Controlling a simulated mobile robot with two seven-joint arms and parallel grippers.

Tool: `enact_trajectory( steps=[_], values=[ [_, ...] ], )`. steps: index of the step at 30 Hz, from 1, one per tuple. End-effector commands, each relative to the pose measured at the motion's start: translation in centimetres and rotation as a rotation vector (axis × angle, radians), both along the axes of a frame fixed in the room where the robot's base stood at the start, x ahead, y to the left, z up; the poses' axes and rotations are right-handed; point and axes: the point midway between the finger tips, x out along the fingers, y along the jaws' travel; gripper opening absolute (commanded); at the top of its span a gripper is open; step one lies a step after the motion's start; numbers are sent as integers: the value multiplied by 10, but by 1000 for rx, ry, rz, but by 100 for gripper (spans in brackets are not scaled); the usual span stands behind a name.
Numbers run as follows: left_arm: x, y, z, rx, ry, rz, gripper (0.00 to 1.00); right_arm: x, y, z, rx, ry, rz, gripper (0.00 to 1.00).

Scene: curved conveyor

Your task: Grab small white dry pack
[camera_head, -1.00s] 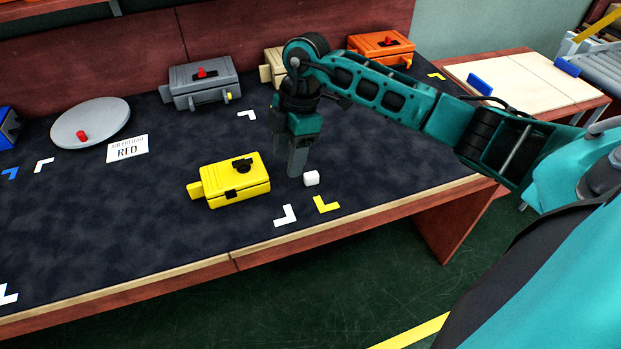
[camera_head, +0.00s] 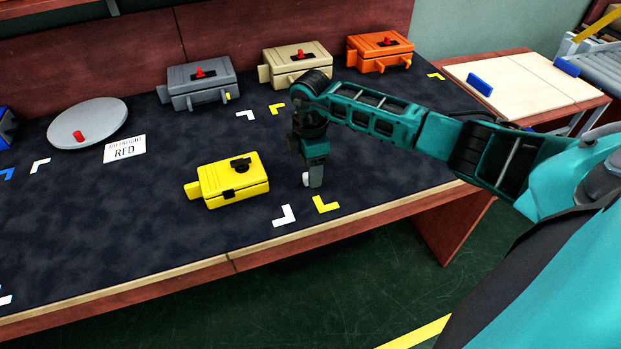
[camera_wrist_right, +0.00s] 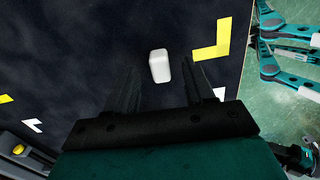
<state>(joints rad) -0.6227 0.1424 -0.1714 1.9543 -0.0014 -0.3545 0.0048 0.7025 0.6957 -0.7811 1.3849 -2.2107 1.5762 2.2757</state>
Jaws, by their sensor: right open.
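The small white dry pack (camera_wrist_right: 160,66) lies on the dark table top. In the right wrist view it sits between the tips of my right gripper's open fingers (camera_wrist_right: 160,80), with space on both sides. In the head view my right gripper (camera_head: 314,180) points down over the pack, and only a sliver of the white pack (camera_head: 306,179) shows beside the fingers. The gripper is open and holds nothing. My left gripper is not in view.
A yellow case (camera_head: 233,182) stands close to the left of my right gripper. Grey (camera_head: 200,84), beige (camera_head: 297,68) and orange (camera_head: 380,52) cases line the back. A grey disc (camera_head: 88,123) lies at left. The wooden front edge (camera_head: 290,240) is near.

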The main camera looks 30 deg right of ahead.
Motion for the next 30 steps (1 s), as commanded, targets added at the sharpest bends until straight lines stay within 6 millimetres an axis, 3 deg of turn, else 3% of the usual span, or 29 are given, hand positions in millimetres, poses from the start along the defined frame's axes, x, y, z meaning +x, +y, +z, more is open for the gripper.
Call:
enact_trajectory(
  steps=[4, 12, 27, 30],
  values=[
    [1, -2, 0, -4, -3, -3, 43, 0, 0, -16, 0, 1, 0, 53],
    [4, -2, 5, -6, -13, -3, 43, 0, 0, -18, 1, -1, 1, 52],
    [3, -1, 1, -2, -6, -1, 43, 0, 0, -17, 0, 0, 1, 4],
    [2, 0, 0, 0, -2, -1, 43, 0, 0, -18, 0, 0, 1, 0]
  ],
)
